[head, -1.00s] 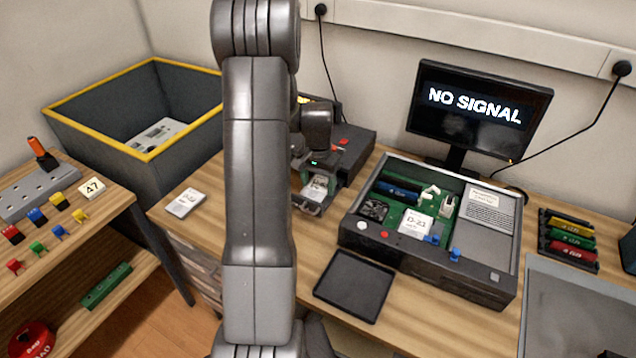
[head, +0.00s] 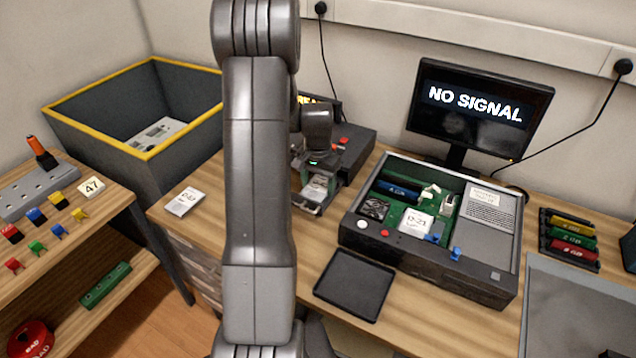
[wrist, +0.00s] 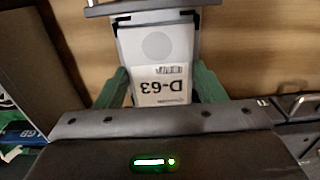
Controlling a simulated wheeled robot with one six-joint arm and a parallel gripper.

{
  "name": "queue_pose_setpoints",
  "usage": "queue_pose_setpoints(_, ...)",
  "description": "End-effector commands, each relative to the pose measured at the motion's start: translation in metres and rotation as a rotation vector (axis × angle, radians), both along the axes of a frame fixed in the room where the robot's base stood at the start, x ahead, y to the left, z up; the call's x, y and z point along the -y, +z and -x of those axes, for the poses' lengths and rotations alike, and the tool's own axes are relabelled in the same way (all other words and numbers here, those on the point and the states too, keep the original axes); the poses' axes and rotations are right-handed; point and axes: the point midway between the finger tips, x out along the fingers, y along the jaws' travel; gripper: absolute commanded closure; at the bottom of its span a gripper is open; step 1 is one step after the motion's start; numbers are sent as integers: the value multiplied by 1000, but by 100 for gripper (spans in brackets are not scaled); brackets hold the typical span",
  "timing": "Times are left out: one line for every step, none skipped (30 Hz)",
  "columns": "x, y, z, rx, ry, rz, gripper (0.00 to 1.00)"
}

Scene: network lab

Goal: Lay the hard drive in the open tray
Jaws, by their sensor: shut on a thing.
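A hard drive (wrist: 158,68) with a white label reading D-63 lies flat between the green fingers of my gripper (wrist: 160,88) in the wrist view. My gripper is shut on its sides. The open tray (wrist: 198,19) shows as a grey frame around and under the drive, with a bar at its outer end. In the head view the tray (head: 306,208) sticks out of a dark box (head: 352,152), with the drive (head: 318,187) over or in it. I cannot tell whether the drive rests on the tray floor. My gripper (head: 315,176) is partly hidden by my arm.
Another drive (head: 185,202) lies at the bench's left edge. An open computer case (head: 430,270) holding a D-21 part stands to the right, with an empty black mat-like tray (head: 354,286) in front. A monitor (head: 480,107) stands behind. A deep yellow-rimmed bin (head: 90,135) is at left.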

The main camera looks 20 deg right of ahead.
Motion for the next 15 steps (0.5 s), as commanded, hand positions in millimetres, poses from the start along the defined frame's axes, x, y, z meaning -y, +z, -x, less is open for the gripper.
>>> queue_pose_setpoints(0,-1,0,0,0,0,65)
queue_pose_setpoints(0,-1,0,0,0,0,65)
queue_pose_setpoints(0,-2,0,0,0,0,65)
queue_pose_setpoints(0,-2,0,0,0,0,65)
queue_pose_setpoints(0,-3,0,0,0,0,65)
queue_pose_setpoints(0,-3,0,0,0,0,65)
queue_pose_setpoints(0,-3,0,0,0,0,65)
queue_pose_setpoints(0,-4,0,0,0,0,65)
queue_pose_setpoints(0,-4,0,0,0,0,65)
queue_pose_setpoints(0,-5,0,0,0,0,65)
queue_pose_setpoints(0,-5,0,0,0,0,65)
queue_pose_setpoints(0,-5,0,0,0,0,65)
queue_pose_setpoints(0,-6,0,0,0,0,65)
queue_pose_setpoints(0,-6,0,0,0,0,65)
queue_pose_setpoints(0,-7,0,0,0,0,65)
